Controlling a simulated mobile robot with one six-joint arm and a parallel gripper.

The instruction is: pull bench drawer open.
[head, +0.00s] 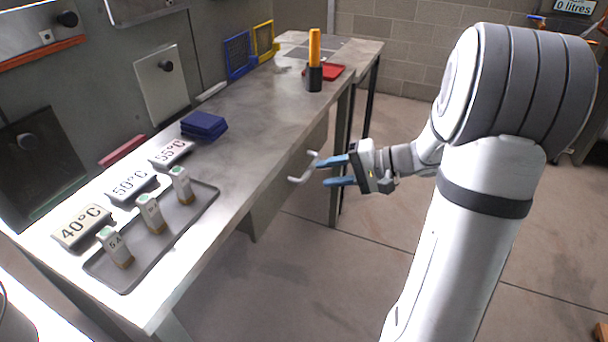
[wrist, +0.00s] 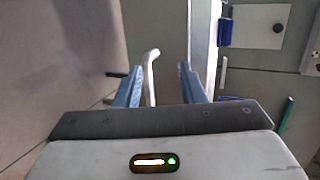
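The bench drawer (head: 285,181) is under the bench top, its grey front facing my arm, and looks shut. Its pale bar handle (head: 303,168) sticks out from the front. My gripper (head: 328,171) is open, with its two blue fingers pointing at the drawer front, right at the handle. In the wrist view the handle (wrist: 151,76) shows between the fingers, nearer the left finger (wrist: 128,88) than the right finger (wrist: 190,82). I cannot tell whether a finger touches it.
The bench top (head: 255,120) holds a grey tray (head: 205,215) with several small tagged blocks, temperature signs, a blue stack (head: 204,125) and a yellow-and-black cylinder (head: 314,62). A bench leg (head: 340,150) stands close beside the gripper. The floor (head: 300,270) in front is clear.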

